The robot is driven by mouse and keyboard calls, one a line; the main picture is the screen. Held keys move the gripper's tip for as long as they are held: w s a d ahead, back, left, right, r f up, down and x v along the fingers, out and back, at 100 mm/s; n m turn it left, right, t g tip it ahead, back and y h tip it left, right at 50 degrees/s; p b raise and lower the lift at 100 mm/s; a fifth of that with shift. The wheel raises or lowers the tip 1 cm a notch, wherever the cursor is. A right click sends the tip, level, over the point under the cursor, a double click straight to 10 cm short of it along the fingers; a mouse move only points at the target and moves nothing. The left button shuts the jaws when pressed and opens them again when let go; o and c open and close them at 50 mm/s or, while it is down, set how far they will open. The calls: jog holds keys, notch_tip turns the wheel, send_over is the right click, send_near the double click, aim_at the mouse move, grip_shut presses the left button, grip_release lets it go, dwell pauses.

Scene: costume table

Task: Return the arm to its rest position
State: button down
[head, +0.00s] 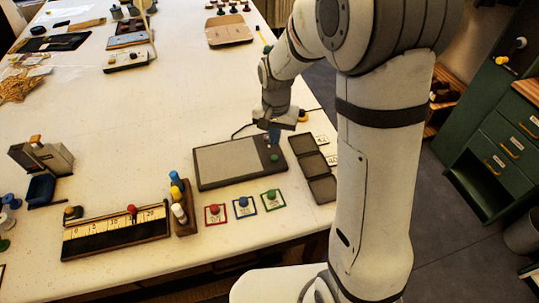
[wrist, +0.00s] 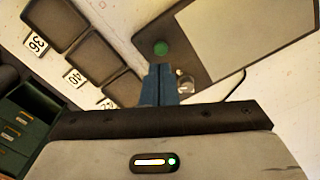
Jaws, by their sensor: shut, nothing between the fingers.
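My gripper (head: 274,136) hangs from my arm over the right end of a dark flat device with a grey panel (head: 225,161). Its blue fingers are together and hold nothing. In the wrist view my gripper (wrist: 160,72) points towards the same device, just below a green knob (wrist: 161,48) and left of a small clear knob (wrist: 185,84). I cannot tell whether the fingertips touch the device. My arm is bent out over the table's right side.
A dark three-part tray (head: 322,190) lies right of the device, by the table edge. Red, blue and green buttons (head: 243,206) on cards lie in front. A peg block (head: 183,208) and a numbered board (head: 115,232) stand left. The table's middle (head: 150,115) is clear. Green drawers (head: 505,150) stand right.

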dwell(0.3)
jog(key=shift+d+r, duration=0.1)
jog(key=shift+r, duration=0.15)
jog(key=s+d+r+n+t+b, duration=0.1)
jog(key=s+d+r, duration=0.3)
jog(key=s, duration=0.5)
jog(key=s+d+r+n+t+b, duration=0.2)
jog(key=s+d+r, duration=0.2)
jog(key=s, duration=0.6)
notch_tip(320, 180, up, 3)
jog(key=shift+f+n, duration=0.1)
jog(key=shift+n, duration=0.3)
jog(key=shift+d, duration=0.1)
dwell(0.8)
